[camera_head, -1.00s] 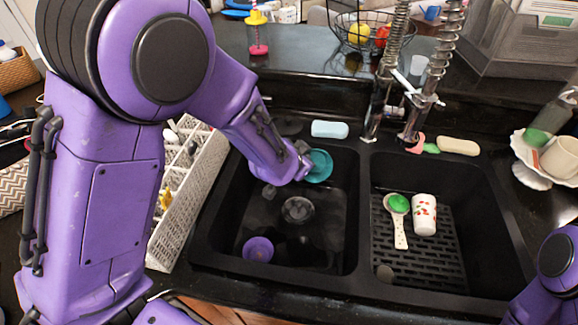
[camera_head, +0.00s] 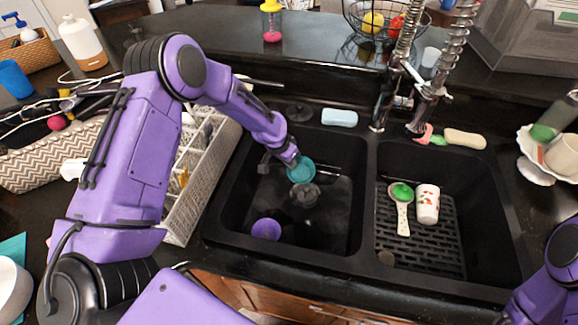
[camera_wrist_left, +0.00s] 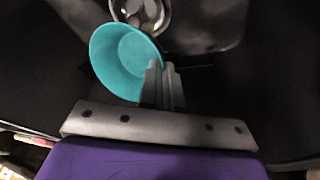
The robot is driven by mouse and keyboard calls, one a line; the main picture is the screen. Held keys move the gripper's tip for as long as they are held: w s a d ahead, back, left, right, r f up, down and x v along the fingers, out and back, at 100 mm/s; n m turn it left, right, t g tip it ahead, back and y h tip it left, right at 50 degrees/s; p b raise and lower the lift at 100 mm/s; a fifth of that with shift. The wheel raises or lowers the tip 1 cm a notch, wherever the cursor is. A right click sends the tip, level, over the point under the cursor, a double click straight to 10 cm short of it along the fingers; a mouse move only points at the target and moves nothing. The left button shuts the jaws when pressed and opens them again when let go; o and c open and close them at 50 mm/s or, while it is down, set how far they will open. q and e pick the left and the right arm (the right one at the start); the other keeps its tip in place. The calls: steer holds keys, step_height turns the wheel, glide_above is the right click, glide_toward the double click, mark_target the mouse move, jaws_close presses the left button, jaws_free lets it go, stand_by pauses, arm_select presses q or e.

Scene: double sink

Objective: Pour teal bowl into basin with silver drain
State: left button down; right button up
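The teal bowl (camera_head: 302,171) is held over the left basin (camera_head: 338,215), just behind the silver drain (camera_head: 304,196) in the head view. My left gripper (camera_head: 291,160) is on the bowl's edge. In the left wrist view, the left gripper's fingers (camera_wrist_left: 163,86) are together on the rim of the teal bowl (camera_wrist_left: 120,58). The bowl's inside faces the wrist camera and shows no clear contents; its exact tilt cannot be told. The silver drain (camera_wrist_left: 142,12) lies just beyond the bowl there. My right gripper is out of view; only part of that arm shows.
A purple cup (camera_head: 266,229) sits in the left basin. The right basin holds a spoon rest (camera_head: 402,212) and a patterned cup (camera_head: 427,204) on a black mat. A white rack (camera_head: 207,185) stands left of the sink. The faucet (camera_head: 420,100) rises behind the divider.

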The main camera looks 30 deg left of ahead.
arm_select(q)
steer(key=shift+w+a+r+n+g+h+b, duration=0.1)
steer(key=shift+w+a+r+g+h+b, duration=0.25)
steer(key=shift+w+g+b, duration=0.3)
steer(key=shift+w+a+r+n+g+h+b, duration=0.1)
steer(key=shift+w+a+r+g+h+b, duration=0.25)
steer(key=shift+w+g+b, duration=0.3)
steer(key=shift+w+a+r+n+g+h+b, duration=0.1)
steer(key=shift+w+a+r+g+h+b, duration=0.25)
steer(key=shift+w+g+b, duration=0.3)
steer(key=shift+d, duration=0.1)
